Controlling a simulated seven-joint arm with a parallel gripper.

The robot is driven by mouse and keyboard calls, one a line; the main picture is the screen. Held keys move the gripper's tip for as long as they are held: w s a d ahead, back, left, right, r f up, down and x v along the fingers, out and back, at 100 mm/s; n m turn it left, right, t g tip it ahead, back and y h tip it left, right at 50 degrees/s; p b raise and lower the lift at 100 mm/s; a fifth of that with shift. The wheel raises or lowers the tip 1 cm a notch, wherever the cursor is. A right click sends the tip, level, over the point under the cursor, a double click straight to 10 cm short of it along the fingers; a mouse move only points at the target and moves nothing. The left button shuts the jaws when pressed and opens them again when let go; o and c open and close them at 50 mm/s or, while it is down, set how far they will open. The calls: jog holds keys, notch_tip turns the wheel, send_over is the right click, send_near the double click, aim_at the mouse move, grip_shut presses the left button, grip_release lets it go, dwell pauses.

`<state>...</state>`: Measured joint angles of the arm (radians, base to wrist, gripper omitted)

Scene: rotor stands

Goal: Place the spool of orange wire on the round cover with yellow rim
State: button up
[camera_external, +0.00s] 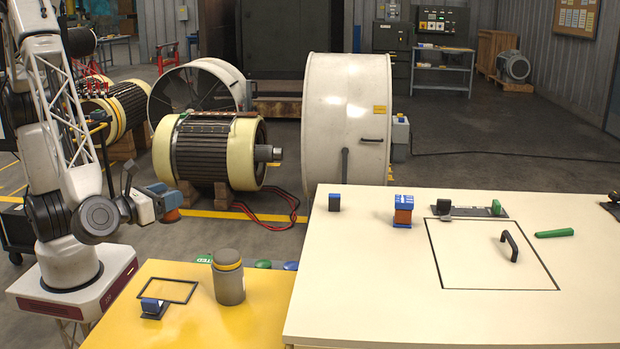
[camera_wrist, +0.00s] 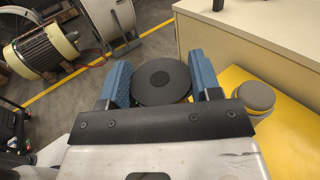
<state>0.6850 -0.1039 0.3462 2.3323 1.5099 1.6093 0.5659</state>
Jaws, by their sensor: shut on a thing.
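My gripper (camera_external: 163,196) is at the left, in the air beyond the yellow table's far left edge. It is shut on the spool of orange wire (camera_external: 172,215), which shows small and partly hidden beneath the blue fingers. In the wrist view the spool's round dark flange (camera_wrist: 161,82) sits between the two blue fingers, hiding nearly all the wire. The round cover with yellow rim (camera_external: 228,258) looks like the top of a grey upright cylinder on the yellow table. It also shows right of my gripper in the wrist view (camera_wrist: 256,97). Nothing rests on it.
The yellow table (camera_external: 190,325) also bears a black rectangular outline (camera_external: 170,290) and a blue-and-black block (camera_external: 152,308). The higher cream bench (camera_external: 370,290) stands to the right, with small blocks and a black handle (camera_external: 510,245). Large rotors (camera_external: 215,150) stand on the floor behind.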

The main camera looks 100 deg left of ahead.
jog(key=shift+s, duration=0.25)
jog(key=shift+w, duration=0.1)
send_over(226, 254)
jog(key=shift+f, duration=0.8)
jog(key=shift+f, duration=0.1)
dwell(0.4)
jog(key=shift+f, duration=1.65)
jog(key=o, duration=1)
jog(key=shift+f, duration=0.15)
jog(key=shift+r, duration=0.2)
